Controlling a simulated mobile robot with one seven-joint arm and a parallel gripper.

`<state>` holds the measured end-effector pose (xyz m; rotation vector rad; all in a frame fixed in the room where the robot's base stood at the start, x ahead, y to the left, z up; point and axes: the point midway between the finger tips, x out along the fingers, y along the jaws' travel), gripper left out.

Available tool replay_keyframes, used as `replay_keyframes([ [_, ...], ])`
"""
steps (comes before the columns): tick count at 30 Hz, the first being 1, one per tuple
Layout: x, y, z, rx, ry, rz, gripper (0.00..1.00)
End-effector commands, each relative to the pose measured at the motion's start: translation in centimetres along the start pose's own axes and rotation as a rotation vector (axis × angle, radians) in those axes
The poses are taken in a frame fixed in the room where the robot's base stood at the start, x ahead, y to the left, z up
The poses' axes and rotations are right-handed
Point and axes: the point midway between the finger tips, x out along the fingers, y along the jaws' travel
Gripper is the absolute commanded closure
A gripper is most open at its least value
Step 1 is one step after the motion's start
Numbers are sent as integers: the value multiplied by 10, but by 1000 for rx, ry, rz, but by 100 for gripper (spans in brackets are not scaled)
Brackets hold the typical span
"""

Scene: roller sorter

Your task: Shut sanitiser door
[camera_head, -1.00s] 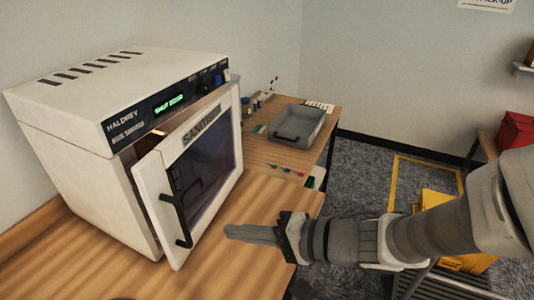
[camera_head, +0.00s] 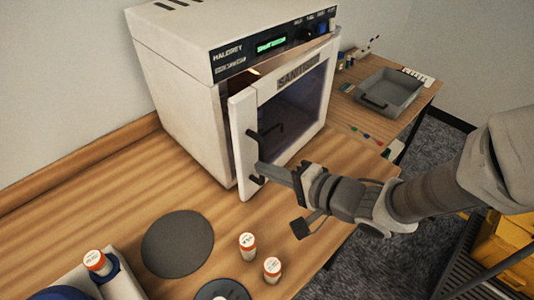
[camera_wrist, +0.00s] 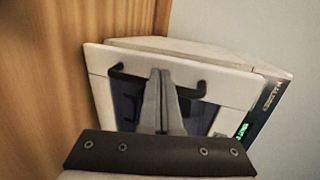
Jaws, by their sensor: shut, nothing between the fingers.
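The white sanitiser (camera_head: 180,70) stands on the wooden bench with a lit green display. Its door (camera_head: 243,135), white-framed with a dark window, stands partly open, with a gap on its left side. A black handle (camera_head: 256,150) is on the door's left part. My gripper (camera_head: 262,171) is shut and empty, its fingertips at the lower part of the handle in the head view. In the wrist view my shut fingers (camera_wrist: 158,85) lie across the door face between the two ends of the handle (camera_wrist: 130,75). I cannot tell whether they touch the door.
Another vial (camera_head: 97,262) stands in a holder at lower left. A grey tray (camera_head: 390,92) sits on the table at right.

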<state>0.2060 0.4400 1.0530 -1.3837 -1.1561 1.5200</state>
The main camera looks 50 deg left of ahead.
Motion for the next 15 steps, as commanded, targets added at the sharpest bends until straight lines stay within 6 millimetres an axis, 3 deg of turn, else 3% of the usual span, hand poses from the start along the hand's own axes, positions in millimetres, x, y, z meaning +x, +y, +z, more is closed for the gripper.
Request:
replay_keyframes([
  [6,25,-9,0,-2,0,0,100],
  [15,33,-12,-1,0,2,0,100],
])
